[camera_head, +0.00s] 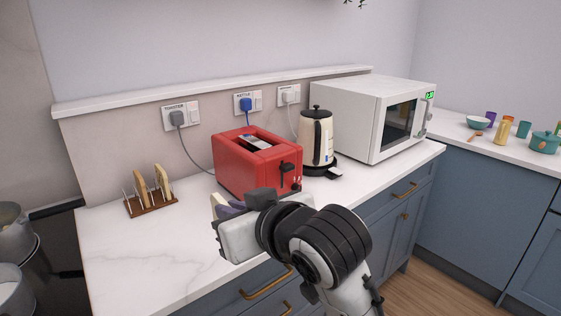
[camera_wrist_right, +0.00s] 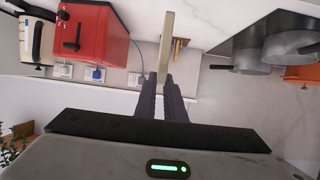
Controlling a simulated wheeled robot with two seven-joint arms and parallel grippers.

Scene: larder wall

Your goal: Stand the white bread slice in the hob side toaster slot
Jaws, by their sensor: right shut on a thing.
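A pale bread slice (camera_head: 216,199) is held edge-on in my right gripper (camera_head: 230,208), in front of the red toaster (camera_head: 232,170) and apart from it. In the right wrist view the slice (camera_wrist_right: 166,42) stands out between the two dark fingers (camera_wrist_right: 166,85), which are shut on it. Much of the slice is hidden by the gripper in the head view. The toaster stands on the counter against the wall, its slot opening on top and a black lever on its right end. It also shows in the right wrist view (camera_wrist_right: 92,35). My left gripper is not in view.
A wooden rack (camera_head: 152,207) with browner slices stands left of the toaster. Pots (camera_head: 14,235) sit on the dark hob at far left. A cream kettle (camera_head: 316,140) and white microwave (camera_head: 355,110) stand to the right. The front-left marble counter (camera_head: 130,255) is clear.

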